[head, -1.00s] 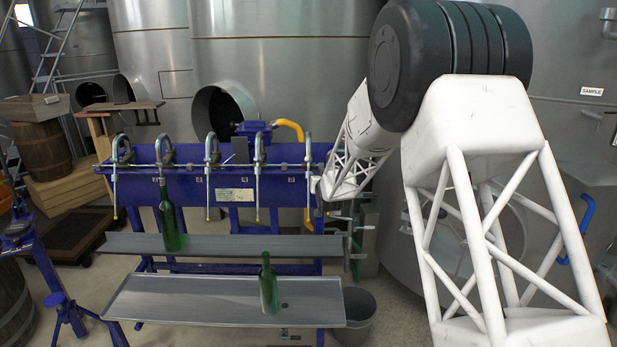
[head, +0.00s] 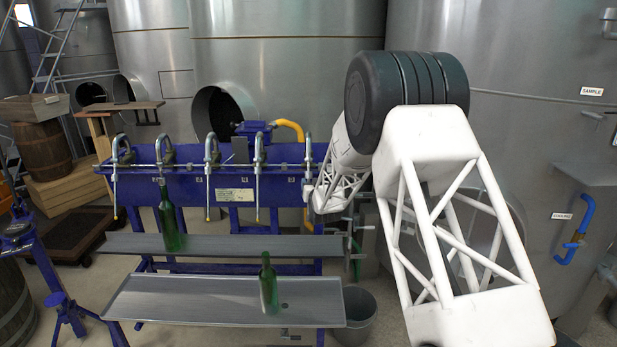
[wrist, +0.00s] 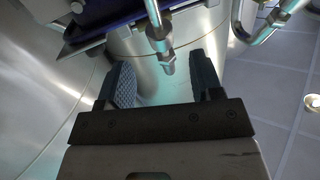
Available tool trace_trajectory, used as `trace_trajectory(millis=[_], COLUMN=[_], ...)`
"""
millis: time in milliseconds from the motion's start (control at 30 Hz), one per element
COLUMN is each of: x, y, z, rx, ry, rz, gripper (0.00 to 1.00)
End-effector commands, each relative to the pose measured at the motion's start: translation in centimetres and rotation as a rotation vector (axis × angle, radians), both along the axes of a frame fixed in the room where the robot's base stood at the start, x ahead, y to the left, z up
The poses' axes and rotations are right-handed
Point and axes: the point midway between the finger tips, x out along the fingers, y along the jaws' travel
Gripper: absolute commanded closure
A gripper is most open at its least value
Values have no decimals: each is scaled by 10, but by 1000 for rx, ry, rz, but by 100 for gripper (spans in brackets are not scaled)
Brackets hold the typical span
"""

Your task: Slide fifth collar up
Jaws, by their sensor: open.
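The fifth spout (head: 308,150) is the rightmost on the blue filler rack, and its lower end is close to my gripper in the head view. In the wrist view a metal spout (wrist: 153,15) comes down from the top, with a thicker metal collar (wrist: 160,42) near its lower end. My gripper (wrist: 162,82) is open, with one dark finger on each side of the spout's tip and a gap on both sides. The collar sits just above the fingertips in that picture. In the head view my gripper's fingers are too small to make out.
A second curved spout (wrist: 240,30) hangs to the right in the wrist view. A green bottle (head: 169,222) stands under the second spout, and another (head: 268,284) stands on the lower tray (head: 190,300). A crank handle (head: 362,228) sticks out right of the rack.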

Motion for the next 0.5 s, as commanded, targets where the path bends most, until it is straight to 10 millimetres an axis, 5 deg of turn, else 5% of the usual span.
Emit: trace_trajectory(millis=[500], x=[37], y=[8], z=[0], rx=[0], ry=[-1], rz=[0], gripper=[40])
